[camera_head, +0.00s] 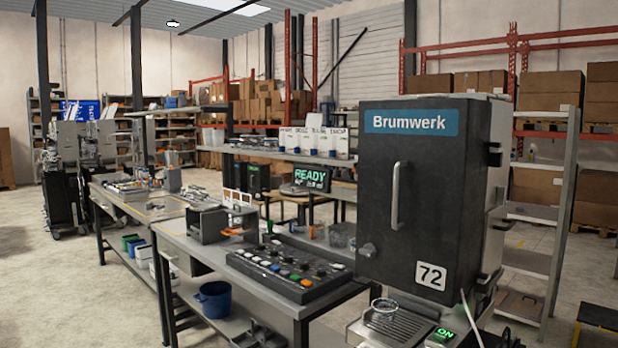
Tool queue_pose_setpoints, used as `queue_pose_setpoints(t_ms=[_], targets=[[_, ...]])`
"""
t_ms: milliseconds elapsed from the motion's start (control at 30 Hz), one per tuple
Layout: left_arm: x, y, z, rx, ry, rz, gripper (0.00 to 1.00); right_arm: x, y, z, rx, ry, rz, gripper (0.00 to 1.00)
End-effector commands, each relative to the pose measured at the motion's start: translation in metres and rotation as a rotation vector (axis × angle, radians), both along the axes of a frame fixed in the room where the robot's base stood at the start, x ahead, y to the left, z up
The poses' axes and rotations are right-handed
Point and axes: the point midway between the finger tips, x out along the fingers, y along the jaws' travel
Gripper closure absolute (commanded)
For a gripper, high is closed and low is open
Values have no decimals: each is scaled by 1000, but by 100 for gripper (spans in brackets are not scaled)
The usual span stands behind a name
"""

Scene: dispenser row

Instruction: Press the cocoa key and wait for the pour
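A tall dark dispenser cabinet (425,185) labelled "Brumwerk" and "72" stands at the right. Its door, with a vertical handle (399,195), is shut. A clear cup (384,309) appears to stand on the slatted drip tray (405,326) in front of it. A small green display (443,334) by the tray reads "ON". A black key panel (290,268) with several coloured keys lies on the bench to the left. No cocoa label is legible on any key. No stream of liquid is visible. Neither of my grippers is in view.
A grey workbench (196,256) carries the panel and a grey fixture (208,224). A green screen behind reads "READY" (311,179). A blue bucket (215,299) sits on the lower shelf. Metal racking (535,230) stands close at the right. The floor at left is open.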

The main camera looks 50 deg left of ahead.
Motion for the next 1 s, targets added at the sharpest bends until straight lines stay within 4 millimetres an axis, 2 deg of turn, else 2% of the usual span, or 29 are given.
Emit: queue_pose_setpoints(t_ms=[33,267,1000], targets=[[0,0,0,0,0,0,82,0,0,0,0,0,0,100],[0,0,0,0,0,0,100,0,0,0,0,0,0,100],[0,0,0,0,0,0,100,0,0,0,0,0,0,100]])
